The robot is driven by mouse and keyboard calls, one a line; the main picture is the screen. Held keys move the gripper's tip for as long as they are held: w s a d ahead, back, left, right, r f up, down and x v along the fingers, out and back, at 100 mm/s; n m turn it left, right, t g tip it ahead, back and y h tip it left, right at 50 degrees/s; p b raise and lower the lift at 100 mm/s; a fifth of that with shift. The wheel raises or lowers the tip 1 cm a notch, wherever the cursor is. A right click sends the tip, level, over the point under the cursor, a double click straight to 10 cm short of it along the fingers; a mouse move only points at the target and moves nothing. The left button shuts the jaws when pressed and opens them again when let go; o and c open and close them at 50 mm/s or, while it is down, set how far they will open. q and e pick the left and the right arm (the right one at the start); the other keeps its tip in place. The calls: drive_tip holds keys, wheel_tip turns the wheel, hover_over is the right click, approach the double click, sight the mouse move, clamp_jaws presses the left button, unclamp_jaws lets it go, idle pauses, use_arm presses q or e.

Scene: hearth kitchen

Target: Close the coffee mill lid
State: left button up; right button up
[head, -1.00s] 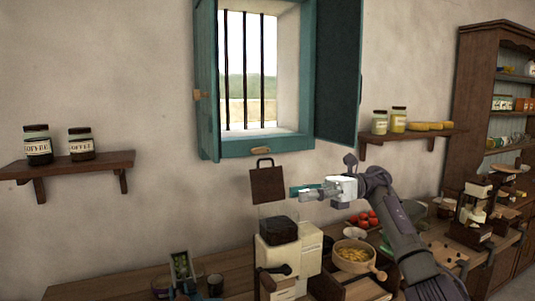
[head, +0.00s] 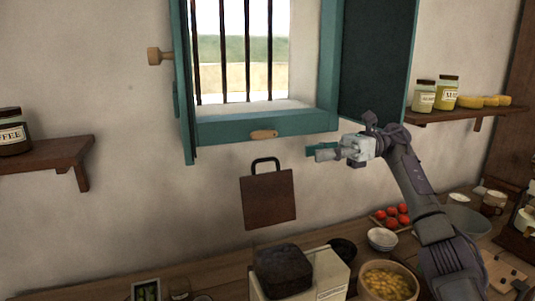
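The coffee mill appears to be the cream machine (head: 330,277) at the bottom centre of the head view, with a dark, squarish top part (head: 283,270). Its lower part is cut off by the frame edge. I cannot clearly make out a separate lid or how it stands. My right gripper (head: 322,153) is in the air above and a little right of the mill, pointing left, apart from it. Its fingers are small and seen from the side, so their opening is unclear. My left gripper is not in view.
A brown board with a handle (head: 268,200) is against the wall behind the mill. A bowl of yellow food (head: 388,283), a white bowl (head: 382,239) and red fruit (head: 391,216) stand to the right. An open teal shutter (head: 378,60) is above my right arm.

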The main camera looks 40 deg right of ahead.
drive_tip(key=p, duration=0.2)
approach(265, 160)
drive_tip(key=a, duration=0.2)
drive_tip(key=p+x, duration=0.1)
drive_tip(key=x, duration=0.3)
drive_tip(key=w+p+x, duration=0.1)
drive_tip(key=x, duration=0.2)
drive_tip(key=shift+p, duration=0.3)
drive_tip(key=shift+a+f, duration=0.15)
drive_tip(key=shift+a, duration=0.2)
drive_tip(key=shift+c, duration=0.3)
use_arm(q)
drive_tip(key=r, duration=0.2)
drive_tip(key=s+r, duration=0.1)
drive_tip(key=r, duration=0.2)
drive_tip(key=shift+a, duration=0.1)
use_arm(e)
clamp_jaws()
